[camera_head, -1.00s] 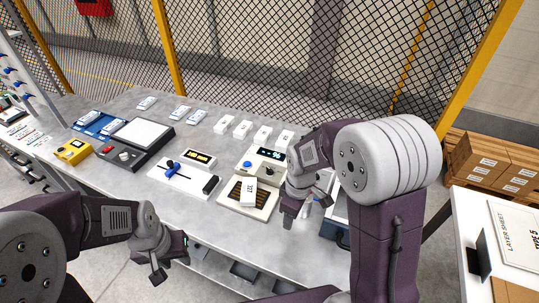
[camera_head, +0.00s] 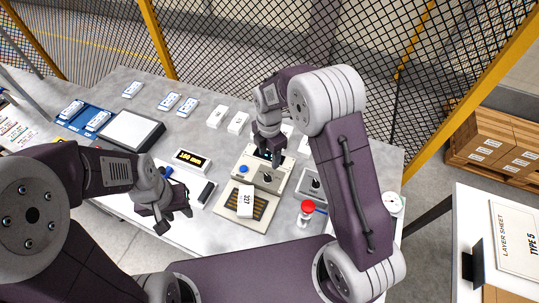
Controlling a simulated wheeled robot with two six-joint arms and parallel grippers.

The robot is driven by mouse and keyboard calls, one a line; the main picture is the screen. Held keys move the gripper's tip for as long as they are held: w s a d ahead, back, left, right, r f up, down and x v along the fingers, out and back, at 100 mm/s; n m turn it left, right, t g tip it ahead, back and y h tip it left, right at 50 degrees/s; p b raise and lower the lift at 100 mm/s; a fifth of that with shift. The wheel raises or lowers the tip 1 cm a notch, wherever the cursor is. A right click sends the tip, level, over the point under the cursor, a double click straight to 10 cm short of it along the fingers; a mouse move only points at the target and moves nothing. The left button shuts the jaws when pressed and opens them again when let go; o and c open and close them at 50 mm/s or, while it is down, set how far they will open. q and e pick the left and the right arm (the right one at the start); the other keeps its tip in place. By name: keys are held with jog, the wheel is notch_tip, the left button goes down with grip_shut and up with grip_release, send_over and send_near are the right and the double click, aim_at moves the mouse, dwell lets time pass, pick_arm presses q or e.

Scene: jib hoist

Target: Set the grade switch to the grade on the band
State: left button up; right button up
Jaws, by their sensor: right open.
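A beige control box (camera_head: 277,188) stands mid-table with a blue button (camera_head: 243,169) and a dark knob (camera_head: 267,177). Right of it is a grey plate with a knob (camera_head: 313,184); I cannot tell which knob is the grade switch. A white block (camera_head: 245,201) with dark printing, too small to read surely, rests on the slotted beige base (camera_head: 230,218) in front. My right gripper (camera_head: 275,163) is open, pointing down over the back of the control box and hiding its display. My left gripper (camera_head: 175,219) is open and empty over the table's front edge.
A red mushroom button (camera_head: 307,207) and a round white gauge (camera_head: 392,203) stand at the right.

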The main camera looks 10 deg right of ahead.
aim_at(269, 176)
jog(key=s, duration=0.2)
jog(key=s+a, duration=0.1)
jog(key=shift+f+p, duration=0.35)
jog(key=shift+p, duration=0.05)
jog(key=shift+s+d+f, duration=0.1)
jog(key=shift+s+f, duration=0.15)
jog(key=shift+f, duration=0.55)
jog(key=f, duration=0.1)
jog(key=w+f+p, duration=0.1)
jog(key=f, duration=0.1)
jog(key=w+f, duration=0.1)
jog(key=f, duration=0.1)
jog(key=shift+d+f, duration=0.15)
jog(key=shift+d, duration=0.1)
jog(key=shift+f+p, duration=0.3)
jog(key=shift+s+a+r, duration=0.1)
jog(key=shift+s+a, duration=0.05)
jog(key=shift+s, duration=0.35)
jog(key=shift+w, duration=0.2)
grip_shut()
pick_arm(q)
jog(key=r, duration=0.1)
jog(key=s+r, duration=0.1)
jog(key=s, duration=0.1)
jog(key=shift+s+a+r, duration=0.2)
jog(key=shift+a+r, duration=0.05)
jog(key=shift+r, duration=0.15)
